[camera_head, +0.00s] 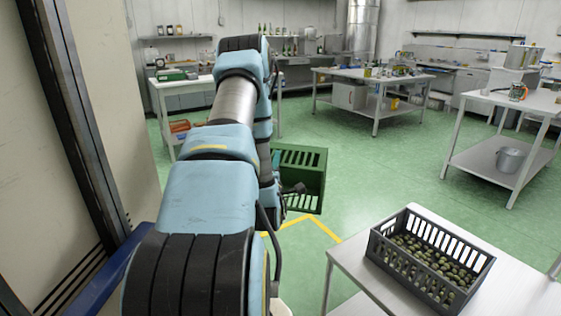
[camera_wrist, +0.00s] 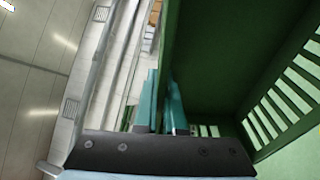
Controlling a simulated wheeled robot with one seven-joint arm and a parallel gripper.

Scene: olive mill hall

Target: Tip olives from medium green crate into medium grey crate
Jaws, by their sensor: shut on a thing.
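The green crate (camera_head: 312,185) hangs in the air past the end of my arm, tipped over on its side. In the wrist view its wall (camera_wrist: 177,30) runs between the two teal fingers of my gripper (camera_wrist: 160,100), which is shut on it. The part of its inside that shows there is bare, with no olives in sight. The grey crate (camera_head: 461,297) stands upright on a light table at the lower right, with many dark green olives (camera_head: 432,262) spread in it. The green crate is apart from it, to its upper left.
The light table (camera_head: 350,262) under the grey crate has bare top at its right. A white table (camera_head: 158,86) stands behind my arm, a cluttered worktable (camera_head: 375,82) at the back, and a shelved table (camera_head: 500,157) at right. Green floor (camera_head: 385,165) between them is clear.

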